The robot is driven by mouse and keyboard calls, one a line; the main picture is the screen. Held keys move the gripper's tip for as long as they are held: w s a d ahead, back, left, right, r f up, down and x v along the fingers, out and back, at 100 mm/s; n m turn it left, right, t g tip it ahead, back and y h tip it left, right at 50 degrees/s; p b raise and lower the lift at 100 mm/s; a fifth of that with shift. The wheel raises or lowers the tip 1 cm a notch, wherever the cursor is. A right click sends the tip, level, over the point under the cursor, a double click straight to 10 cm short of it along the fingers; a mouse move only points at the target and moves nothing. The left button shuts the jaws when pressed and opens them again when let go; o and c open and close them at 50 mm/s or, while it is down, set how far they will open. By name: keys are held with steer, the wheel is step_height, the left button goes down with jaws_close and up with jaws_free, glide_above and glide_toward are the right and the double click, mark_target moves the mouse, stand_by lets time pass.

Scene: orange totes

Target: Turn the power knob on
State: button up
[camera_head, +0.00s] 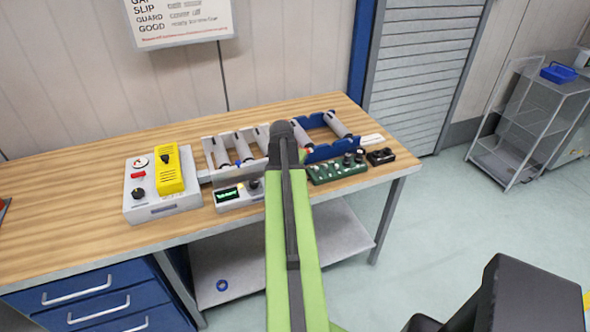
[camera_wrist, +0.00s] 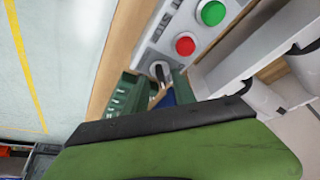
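In the wrist view, a black knob (camera_wrist: 160,70) sits on a light grey panel (camera_wrist: 150,52), beside a red button (camera_wrist: 186,46) and a green button (camera_wrist: 212,12). A grey box (camera_head: 160,208) at the left carries another black knob (camera_head: 138,193). I see no label naming the power knob. My gripper's green body fills the bottom of the wrist view, close to the panel.
The grey box also has a yellow block (camera_head: 170,172). The table's left part is clear.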

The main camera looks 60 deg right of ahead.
steer(key=w+p+v, duration=0.1)
steer(key=p+v, duration=1.5)
steer(key=v, duration=0.1)
steer(key=shift+s+r, duration=0.25)
steer(key=shift+s, duration=0.25)
